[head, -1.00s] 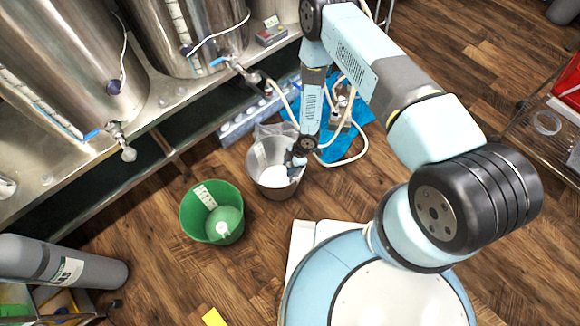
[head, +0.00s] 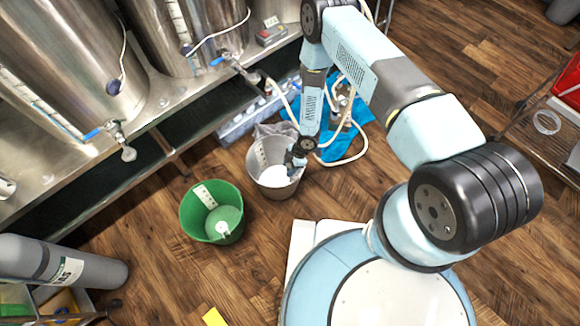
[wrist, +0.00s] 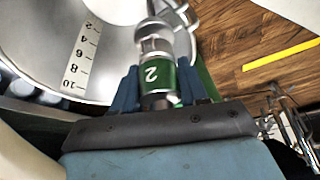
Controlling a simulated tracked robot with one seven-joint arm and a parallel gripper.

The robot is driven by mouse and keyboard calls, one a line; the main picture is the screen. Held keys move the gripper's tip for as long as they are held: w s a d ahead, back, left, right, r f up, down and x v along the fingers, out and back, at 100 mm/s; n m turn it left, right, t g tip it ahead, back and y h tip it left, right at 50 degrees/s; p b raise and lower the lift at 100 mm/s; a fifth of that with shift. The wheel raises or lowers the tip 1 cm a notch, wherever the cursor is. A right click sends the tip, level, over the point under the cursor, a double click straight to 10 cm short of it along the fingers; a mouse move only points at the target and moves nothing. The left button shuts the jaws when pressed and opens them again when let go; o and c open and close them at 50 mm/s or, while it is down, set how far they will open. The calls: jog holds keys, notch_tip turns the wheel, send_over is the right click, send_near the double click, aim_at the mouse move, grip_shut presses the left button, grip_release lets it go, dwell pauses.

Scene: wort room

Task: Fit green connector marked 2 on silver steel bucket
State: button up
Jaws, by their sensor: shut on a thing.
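The silver steel bucket (head: 266,182) stands on the wood floor in the middle of the head view, with pale content inside. It also shows in the wrist view (wrist: 45,30), with a white scale strip on its inner wall. The green connector marked 2 (wrist: 158,74) has a metal end and is held between the blue fingers of my gripper (wrist: 158,92), which is shut on it. The connector's metal end is at the bucket's rim in the wrist view; I cannot tell whether it touches. In the head view my gripper (head: 297,160) is over the bucket's right side and hides the connector.
A green bucket (head: 186,216) stands close at the left. Steel tanks (head: 70,50) with taps line the back left. Pale hoses and a pump lie on a blue mat (head: 368,110) behind the bucket. A grey cylinder (head: 50,265) lies at left.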

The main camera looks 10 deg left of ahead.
jog(key=shift+f, duration=0.75)
jog(key=o, duration=1.2)
jog(key=shift+o, duration=0.2)
jog(key=v, duration=1.3)
jog(key=shift+r, duration=0.35)
jog(key=shift+w, duration=0.1)
